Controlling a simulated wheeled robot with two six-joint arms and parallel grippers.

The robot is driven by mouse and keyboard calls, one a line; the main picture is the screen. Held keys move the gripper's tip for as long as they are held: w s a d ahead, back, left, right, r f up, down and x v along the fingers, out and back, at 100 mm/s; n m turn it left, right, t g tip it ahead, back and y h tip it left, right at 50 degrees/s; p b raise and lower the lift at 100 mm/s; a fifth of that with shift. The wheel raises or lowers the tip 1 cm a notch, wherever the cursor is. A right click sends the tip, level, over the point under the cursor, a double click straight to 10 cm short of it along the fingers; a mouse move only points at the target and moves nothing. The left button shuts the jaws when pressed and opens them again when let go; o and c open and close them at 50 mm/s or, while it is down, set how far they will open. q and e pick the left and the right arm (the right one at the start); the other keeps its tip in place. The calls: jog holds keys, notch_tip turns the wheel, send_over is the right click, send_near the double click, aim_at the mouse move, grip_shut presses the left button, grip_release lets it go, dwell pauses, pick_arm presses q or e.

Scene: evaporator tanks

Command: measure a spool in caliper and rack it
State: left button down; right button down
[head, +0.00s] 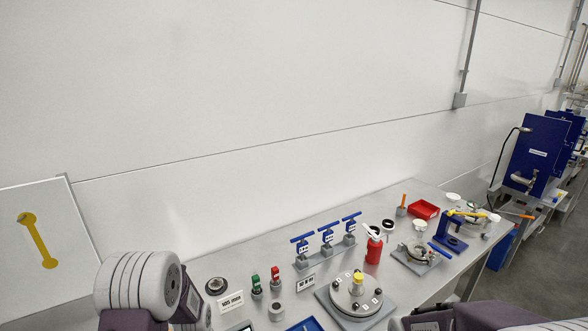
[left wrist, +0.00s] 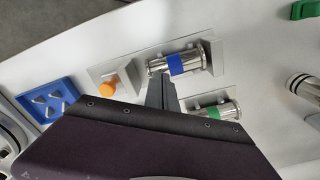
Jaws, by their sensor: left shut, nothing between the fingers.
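In the left wrist view, a metal spool with a blue band (left wrist: 186,63) lies in a grey fixture that looks like the caliper (left wrist: 118,73), with an orange knob (left wrist: 108,78) at its left. My left gripper (left wrist: 160,88) is shut and empty, its fingertips just below the left end of this spool. I cannot tell whether they touch it. A second metal spool with a green band (left wrist: 215,111) lies below, partly hidden by my gripper body. My right gripper is not in view. The spools and the rack cannot be made out in the head view.
A blue tray with grey pieces (left wrist: 47,100) and another metal cylinder (left wrist: 303,85) flank the spools. In the head view, the bench holds a round plate fixture (head: 356,293), blue-handled valves (head: 327,240), a red bottle (head: 374,250) and a red tray (head: 424,209). A wall stands behind.

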pick_arm(q)
jog(key=shift+r+p, duration=1.55)
jog(key=shift+r, duration=0.4)
